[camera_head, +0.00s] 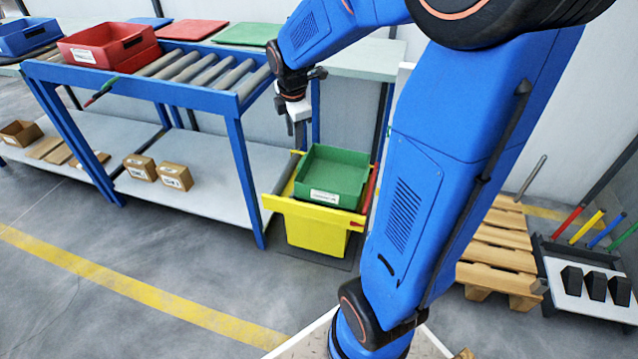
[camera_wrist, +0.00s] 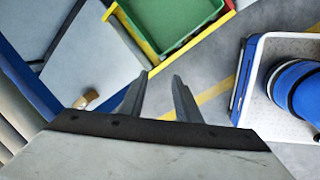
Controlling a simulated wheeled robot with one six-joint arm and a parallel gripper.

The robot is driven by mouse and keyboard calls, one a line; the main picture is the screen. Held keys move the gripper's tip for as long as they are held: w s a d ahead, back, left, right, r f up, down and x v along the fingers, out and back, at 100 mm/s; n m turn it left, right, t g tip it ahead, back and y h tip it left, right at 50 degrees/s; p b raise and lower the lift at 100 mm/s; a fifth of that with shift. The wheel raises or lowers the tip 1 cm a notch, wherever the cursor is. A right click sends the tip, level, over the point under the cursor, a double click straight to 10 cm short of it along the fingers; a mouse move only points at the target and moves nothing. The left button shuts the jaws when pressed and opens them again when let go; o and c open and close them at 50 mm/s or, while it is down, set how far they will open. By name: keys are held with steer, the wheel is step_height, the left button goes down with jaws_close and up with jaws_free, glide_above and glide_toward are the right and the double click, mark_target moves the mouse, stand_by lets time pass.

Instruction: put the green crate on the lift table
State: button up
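The green crate (camera_head: 335,176) with a white label sits upright on top of a yellow box-like unit (camera_head: 318,232). I cannot tell whether this yellow unit is the lift table. My gripper (camera_head: 297,132) hangs above and left of the crate, close to the end of the roller conveyor. In the wrist view my gripper (camera_wrist: 160,77) has its two fingers apart with nothing between them. The green crate (camera_wrist: 172,14) is beyond the fingertips there, cut off by the top edge, and the fingers do not touch it.
Wooden pallets (camera_head: 499,250) and a tool stand (camera_head: 590,285) are at right. The floor in front is clear.

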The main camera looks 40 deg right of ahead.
steer(key=s+a+r+m, duration=0.2)
steer(key=s+m, duration=0.3)
steer(key=s, duration=0.3)
steer(key=s+a+r+m+t, duration=0.1)
steer(key=s+a+m, duration=0.3)
steer(key=s, duration=0.5)
steer(key=s+a+r+m+t+y, duration=0.1)
steer(key=s+a+r+m, duration=0.1)
steer(key=s+m, duration=0.5)
steer(key=shift+s+a+r, duration=0.35)
steer(key=shift+s+a, duration=0.35)
steer(key=shift+s, duration=0.05)
steer(key=shift+d, duration=0.1)
